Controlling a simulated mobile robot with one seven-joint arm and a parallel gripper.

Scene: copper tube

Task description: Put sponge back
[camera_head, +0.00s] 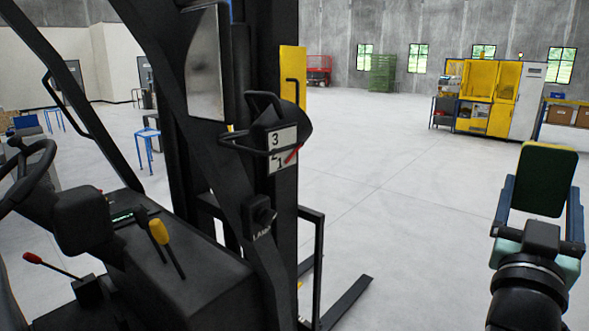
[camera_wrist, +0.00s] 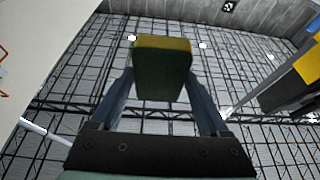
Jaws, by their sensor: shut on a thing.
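The sponge (camera_head: 543,168) is a dark green block with a yellow edge, at the right of the head view. My gripper (camera_head: 542,190) is shut on it, with one blue finger on each side. The sponge is held up clear of the floor, beyond my wrist. In the wrist view the sponge (camera_wrist: 163,75) shows its green face and yellow top edge between the two fingertips. The place the sponge came from cannot be told in these frames.
A black forklift with a mast (camera_head: 285,200), a steering wheel (camera_head: 28,165) and levers (camera_head: 160,235) fills the left and middle. Yellow machines (camera_head: 490,105) and a blue-framed bench (camera_head: 565,115) stand far back right. The grey floor (camera_head: 420,230) between is clear.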

